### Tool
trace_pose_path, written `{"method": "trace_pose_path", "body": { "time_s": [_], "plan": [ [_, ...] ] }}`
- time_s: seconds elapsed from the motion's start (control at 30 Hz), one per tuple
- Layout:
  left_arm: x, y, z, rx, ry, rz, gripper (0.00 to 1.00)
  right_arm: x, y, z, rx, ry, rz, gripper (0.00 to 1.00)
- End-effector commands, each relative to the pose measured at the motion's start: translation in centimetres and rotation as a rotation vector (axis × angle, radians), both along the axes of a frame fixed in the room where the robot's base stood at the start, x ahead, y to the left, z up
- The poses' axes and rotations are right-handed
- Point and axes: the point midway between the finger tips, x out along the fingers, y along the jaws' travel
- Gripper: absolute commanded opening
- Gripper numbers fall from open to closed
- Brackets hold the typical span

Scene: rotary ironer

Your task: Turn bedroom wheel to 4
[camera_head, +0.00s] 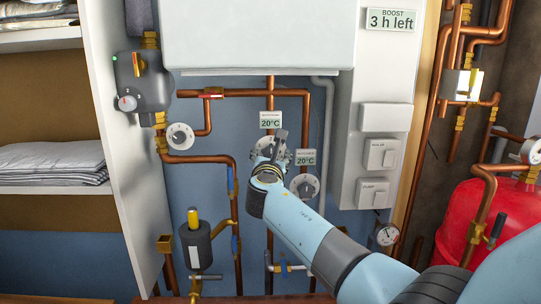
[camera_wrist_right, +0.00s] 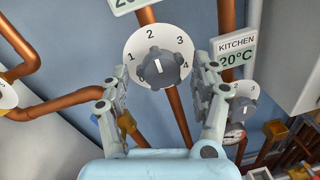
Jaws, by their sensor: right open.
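A white dial with a grey wheel (camera_wrist_right: 164,70) sits in the middle of the right wrist view, with the numbers 1 to 4 around it. The wheel's white mark points up, roughly toward 2. A cropped 20 °C label (camera_wrist_right: 132,3) is above it; its name is cut off, and in the head view the label's name (camera_head: 271,119) is too small to read. My right gripper (camera_wrist_right: 161,82) is open, one finger on each side of the wheel; contact is not clear. In the head view the gripper (camera_head: 268,155) partly hides this dial. My left gripper is out of view.
The kitchen dial (camera_head: 304,186) and its label (camera_head: 305,156) are close at right. Another dial (camera_head: 180,136) is at left. Copper pipes (camera_head: 230,190) run around the dials. A white boiler (camera_head: 258,35) hangs above, and a red tank (camera_head: 480,215) stands at right.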

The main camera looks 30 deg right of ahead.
Motion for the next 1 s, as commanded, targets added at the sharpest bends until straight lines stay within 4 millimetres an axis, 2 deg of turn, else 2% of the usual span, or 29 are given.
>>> {"method": "trace_pose_path", "body": {
  "time_s": [0.33,0.77,1.0],
  "plan": [
    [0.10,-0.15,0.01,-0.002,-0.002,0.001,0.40,0.45,-0.41,-0.02,-0.001,0.001,0.000,0.64],
    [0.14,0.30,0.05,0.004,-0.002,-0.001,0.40,0.43,-0.38,-0.01,0.000,0.000,0.000,0.09],
    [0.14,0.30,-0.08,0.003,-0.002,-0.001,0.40,0.43,-0.38,-0.02,0.017,-0.010,0.000,0.08]
  ]
}}
